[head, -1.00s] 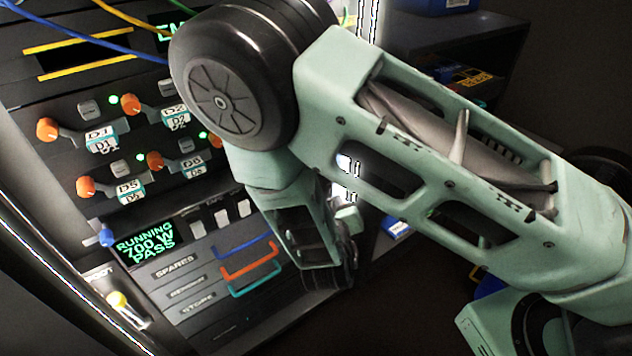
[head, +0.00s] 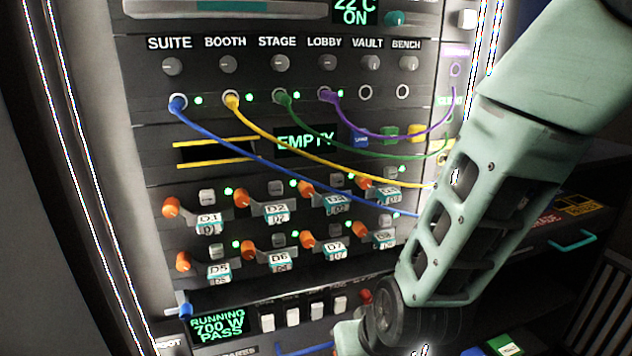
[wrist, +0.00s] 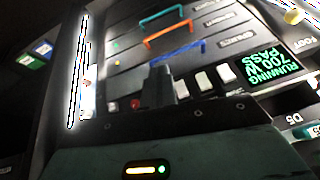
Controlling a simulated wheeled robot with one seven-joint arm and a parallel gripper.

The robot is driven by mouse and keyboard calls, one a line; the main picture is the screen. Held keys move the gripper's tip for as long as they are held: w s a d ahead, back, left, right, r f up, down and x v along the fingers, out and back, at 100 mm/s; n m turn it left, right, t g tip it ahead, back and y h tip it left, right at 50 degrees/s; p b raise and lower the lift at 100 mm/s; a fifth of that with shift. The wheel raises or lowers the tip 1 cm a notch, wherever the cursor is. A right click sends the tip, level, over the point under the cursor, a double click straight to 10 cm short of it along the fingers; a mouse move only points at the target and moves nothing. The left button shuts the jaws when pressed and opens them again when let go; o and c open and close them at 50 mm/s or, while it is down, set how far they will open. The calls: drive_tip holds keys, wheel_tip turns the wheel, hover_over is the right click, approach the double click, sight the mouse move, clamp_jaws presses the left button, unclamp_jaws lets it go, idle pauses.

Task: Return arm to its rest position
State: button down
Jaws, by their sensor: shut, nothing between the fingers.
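My pale green arm (head: 490,190) comes in from the upper right of the head view and bends at a dark round joint (head: 384,318) near the bottom edge. The arm's end runs out of the head view there, so the fingers do not show in it. In the wrist view my gripper (wrist: 158,86) shows as a dark, narrow pair of fingers, closed together and empty. The fingers stand in front of the lower panel, near white switches (wrist: 203,80) and a red knob (wrist: 135,103). I cannot tell the exact gap to the panel.
The rack panel (head: 155,150) fills the left and middle, with blue, yellow, green and purple cables (head: 390,136) hanging across it behind my arm. Orange-handled modules (head: 275,210) stick out below.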

drive_tip(key=s+d+r+n+g+h, duration=0.1)
drive_tip(key=s+d+r+n+g, duration=0.2)
drive_tip(key=s+r, duration=0.35)
drive_tip(key=s+d+r+n+g+h, duration=0.1)
drive_tip(key=s+d+r+n+g, duration=0.2)
drive_tip(key=s+r, duration=0.4)
wheel_tip(320, 180, up, 12)
drive_tip(key=s+d+t+p, duration=0.1)
drive_tip(key=p, duration=1.2)
drive_tip(key=shift+s+d+p, duration=0.3)
